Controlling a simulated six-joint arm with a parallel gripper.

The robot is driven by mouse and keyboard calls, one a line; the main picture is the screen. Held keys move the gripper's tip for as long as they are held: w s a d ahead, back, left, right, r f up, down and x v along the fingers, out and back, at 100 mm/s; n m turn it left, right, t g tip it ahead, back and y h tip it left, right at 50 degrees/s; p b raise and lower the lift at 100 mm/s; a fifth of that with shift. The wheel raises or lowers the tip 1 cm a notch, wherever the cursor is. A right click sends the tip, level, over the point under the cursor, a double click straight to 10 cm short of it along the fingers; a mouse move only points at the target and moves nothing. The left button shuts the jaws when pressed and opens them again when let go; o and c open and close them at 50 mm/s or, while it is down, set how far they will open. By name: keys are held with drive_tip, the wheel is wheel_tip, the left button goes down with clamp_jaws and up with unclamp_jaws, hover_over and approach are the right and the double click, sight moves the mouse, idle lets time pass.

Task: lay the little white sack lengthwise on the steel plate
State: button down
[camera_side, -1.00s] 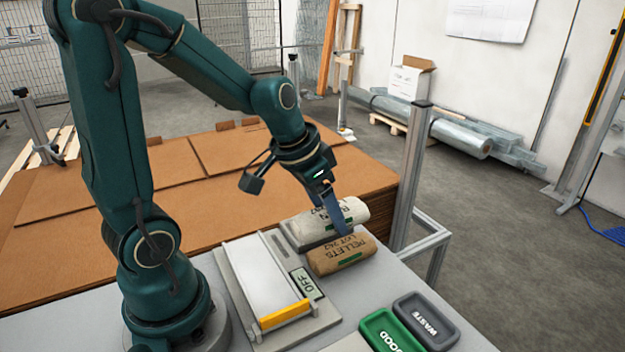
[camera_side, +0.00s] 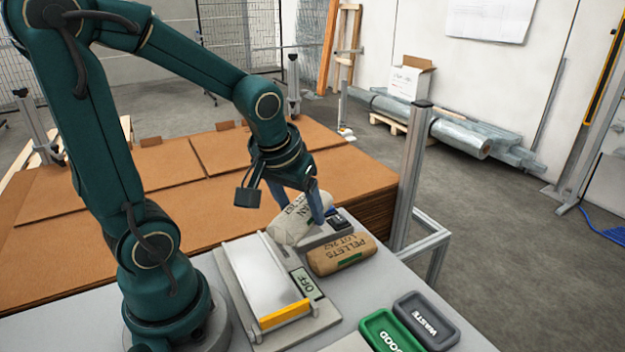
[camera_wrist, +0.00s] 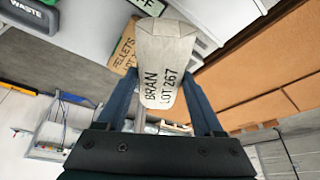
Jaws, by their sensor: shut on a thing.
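The little white sack (camera_side: 299,217), printed BRAN LOT 267, is between the two blue fingers of my gripper (camera_side: 305,208). My gripper is shut on it. In the side view the sack is tilted, above the table behind the brown sack. In the wrist view the white sack (camera_wrist: 162,62) extends away from between the fingers. The steel plate (camera_side: 258,278) is the pale flat top of a device with a yellow front bar and an OFF display. It is bare and lies to the front left of the sack. The far finger is partly hidden.
A brown PELLETS sack (camera_side: 341,254) lies right of the plate. A small dark device (camera_side: 340,219) sits behind it. Green (camera_side: 392,332) and grey WASTE (camera_side: 427,320) trays stand at the front right. A metal post (camera_side: 410,175) rises at the table's right edge.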

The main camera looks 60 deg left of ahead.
drive_tip(key=s+n, duration=0.1)
drive_tip(key=n+y, duration=0.1)
drive_tip(key=s+n+g, duration=0.1)
drive_tip(key=n, duration=0.1)
drive_tip(key=shift+s+d+f, duration=0.15)
drive_tip(key=shift+s+f, duration=0.2)
drive_tip(key=shift+s+a+f+n+g+y, duration=0.25)
drive_tip(key=shift+s+a+f+n+g, duration=0.15)
drive_tip(key=shift+s+f+n, duration=0.7)
drive_tip(key=shift+s+a+f+n+g+y, duration=0.25)
drive_tip(key=shift+s+f+n+g, duration=0.35)
drive_tip(key=shift+n, duration=0.9)
drive_tip(key=shift+s+a+f+n+g+y, duration=0.2)
drive_tip(key=shift+s+a+f+n+g, duration=0.3)
drive_tip(key=shift+s+n, duration=0.65)
drive_tip(key=shift+w+d+f, duration=0.15)
drive_tip(key=shift+f, duration=0.7)
unclamp_jaws()
wheel_tip(320, 180, up, 7)
idle(0.3)
